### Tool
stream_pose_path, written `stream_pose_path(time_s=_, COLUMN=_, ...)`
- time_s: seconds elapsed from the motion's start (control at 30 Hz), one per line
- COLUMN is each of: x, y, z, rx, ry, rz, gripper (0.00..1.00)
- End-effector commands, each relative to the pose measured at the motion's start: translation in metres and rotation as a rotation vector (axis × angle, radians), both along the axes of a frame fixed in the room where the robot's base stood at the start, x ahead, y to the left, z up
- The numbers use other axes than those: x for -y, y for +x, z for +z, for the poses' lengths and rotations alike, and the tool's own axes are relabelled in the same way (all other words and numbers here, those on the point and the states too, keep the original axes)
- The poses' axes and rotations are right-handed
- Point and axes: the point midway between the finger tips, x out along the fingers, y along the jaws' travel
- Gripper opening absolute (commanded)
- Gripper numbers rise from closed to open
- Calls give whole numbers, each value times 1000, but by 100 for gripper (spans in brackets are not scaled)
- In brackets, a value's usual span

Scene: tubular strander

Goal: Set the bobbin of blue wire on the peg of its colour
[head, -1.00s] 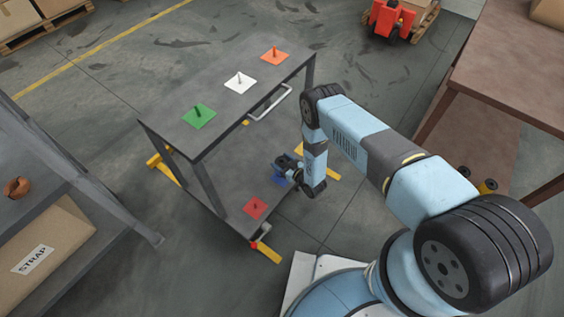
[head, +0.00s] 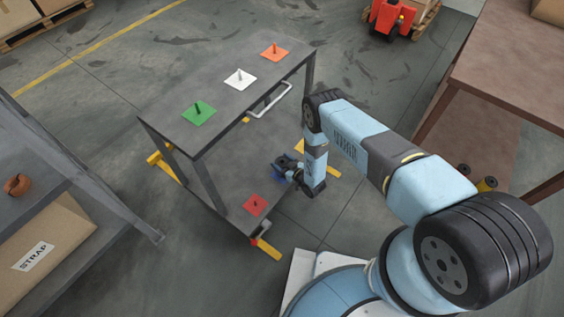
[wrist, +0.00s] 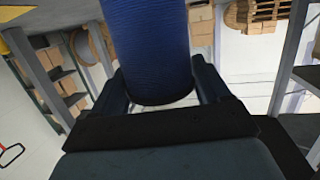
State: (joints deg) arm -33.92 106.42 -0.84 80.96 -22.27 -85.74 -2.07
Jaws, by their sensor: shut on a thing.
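My gripper (head: 286,167) is low at the right side of a two-level grey cart (head: 225,105), by its lower shelf. In the wrist view it is shut on the bobbin of blue wire (wrist: 147,50), a dark blue wound cylinder between the two fingers. In the head view a small blue patch (head: 279,178) shows beside the gripper; I cannot tell whether it is the bobbin or a blue peg plate. A red peg plate (head: 255,206) lies on the lower shelf. Green (head: 199,113), white (head: 240,79) and orange (head: 274,53) peg plates are on the top shelf.
The cart's top shelf and posts stand over the lower shelf, close to my arm. A white handle (head: 270,101) sticks out on its right side. A shelf with a box (head: 50,245) is at left, a brown table (head: 510,70) at right.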

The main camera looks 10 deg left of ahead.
Motion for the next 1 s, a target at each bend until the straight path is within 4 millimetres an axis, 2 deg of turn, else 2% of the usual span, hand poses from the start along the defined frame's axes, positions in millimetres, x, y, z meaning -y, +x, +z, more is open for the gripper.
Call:
stream_pose_path(time_s=0.87, x=0, y=0, z=-21, rx=1, ry=2, rz=0, gripper=31)
stream_pose_path(time_s=0.9, x=0, y=0, z=-21, rx=0, ry=1, rz=1, gripper=77)
stream_pose_path(time_s=1.0, x=0, y=0, z=-21, rx=0, ry=1, rz=1, gripper=86)
